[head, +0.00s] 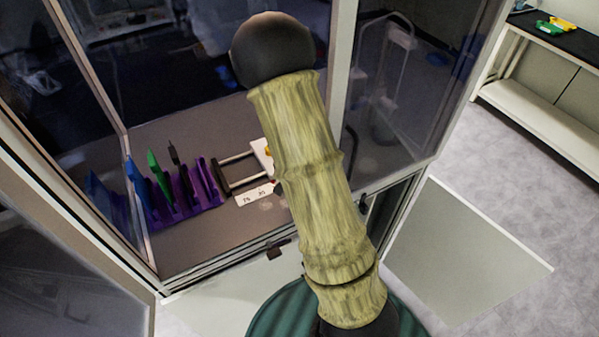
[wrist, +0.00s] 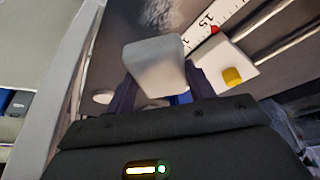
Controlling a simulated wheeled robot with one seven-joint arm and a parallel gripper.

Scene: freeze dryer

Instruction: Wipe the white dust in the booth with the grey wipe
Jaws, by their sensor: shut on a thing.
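In the wrist view my gripper (wrist: 158,88) is shut on the grey wipe (wrist: 156,62), a pale block held between two dark fingers. The wipe hides part of what lies behind it. A mottled whitish patch, which looks like the white dust (wrist: 163,14), lies on the booth floor just beyond the wipe. In the head view a faint pale patch of dust (head: 268,204) shows on the booth floor beside my arm. My arm reaches into the booth there and hides my gripper and the wipe. I cannot tell whether the wipe touches the floor.
A purple rack (head: 196,193) with blue and green upright pieces stands at the left of the booth floor (head: 190,252). A white numbered strip (head: 254,194), also in the wrist view (wrist: 228,22), lies near a dark-handled frame (head: 232,175). A white plate with a yellow knob (wrist: 232,76) is close right.

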